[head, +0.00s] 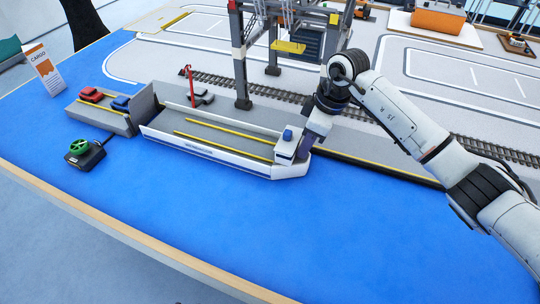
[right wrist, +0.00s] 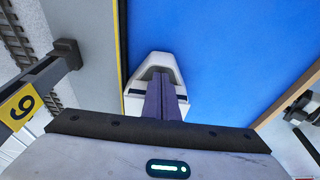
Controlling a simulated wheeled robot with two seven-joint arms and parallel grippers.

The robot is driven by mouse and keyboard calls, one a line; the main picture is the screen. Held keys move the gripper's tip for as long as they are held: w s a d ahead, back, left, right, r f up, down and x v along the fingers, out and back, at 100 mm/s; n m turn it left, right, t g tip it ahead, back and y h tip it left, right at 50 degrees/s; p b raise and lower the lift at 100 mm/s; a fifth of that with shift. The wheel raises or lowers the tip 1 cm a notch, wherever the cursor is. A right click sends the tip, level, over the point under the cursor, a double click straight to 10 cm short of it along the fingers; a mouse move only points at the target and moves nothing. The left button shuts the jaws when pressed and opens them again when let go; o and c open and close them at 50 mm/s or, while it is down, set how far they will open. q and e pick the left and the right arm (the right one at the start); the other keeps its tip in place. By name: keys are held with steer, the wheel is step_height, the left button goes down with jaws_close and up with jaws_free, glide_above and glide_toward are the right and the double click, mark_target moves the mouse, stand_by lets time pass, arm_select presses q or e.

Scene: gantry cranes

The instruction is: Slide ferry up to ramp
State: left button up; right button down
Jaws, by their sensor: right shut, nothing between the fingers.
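The ferry (head: 215,152) is a long white hull with a grey deck and yellow lines, floating on the blue water along the quay. Its small white cabin with a blue top (head: 287,142) is at its right end. To its left is a grey ramp (head: 118,124) carrying a red car (head: 90,94) and a blue car (head: 121,103). A grey upright flap stands at the ferry's left end, very close to the ramp; I cannot tell if they touch. My right gripper (head: 308,146) is shut and empty at the ferry's right end. Its fingers (right wrist: 163,98) overlap the white end in the wrist view.
A gantry crane (head: 241,60) stands over the rail track (head: 225,84) behind the ferry. A control box with a green wheel (head: 80,148) sits front left. A cargo sign (head: 41,70) stands at far left. Open blue water (head: 250,220) lies in front of the ferry.

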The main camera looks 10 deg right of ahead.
mark_target(294, 140)
steer(key=shift+w+a, duration=0.45)
steer(key=shift+a, duration=0.25)
steer(key=shift+w+a, duration=0.4)
steer(key=shift+a, duration=0.25)
steer(key=shift+s+d+r+p, duration=0.3)
steer(key=shift+s+d+p, duration=0.05)
steer(key=shift+d+p, duration=0.3)
steer(key=p+v, duration=0.3)
steer(key=a+p+v, duration=0.1)
steer(key=p+v, duration=0.1)
steer(key=shift+w+r, duration=0.3)
steer(key=shift+r, duration=0.05)
steer(key=shift+r+b, duration=0.25)
steer(key=shift+b, duration=0.05)
steer(key=shift+w+a+v, duration=0.1)
steer(key=shift+a+v, duration=0.1)
steer(key=shift+v, duration=0.7)
steer(key=shift+w+a+v, duration=0.1)
steer(key=shift+a+v, duration=0.1)
steer(key=shift+v, duration=0.7)
steer(key=shift+r, duration=0.15)
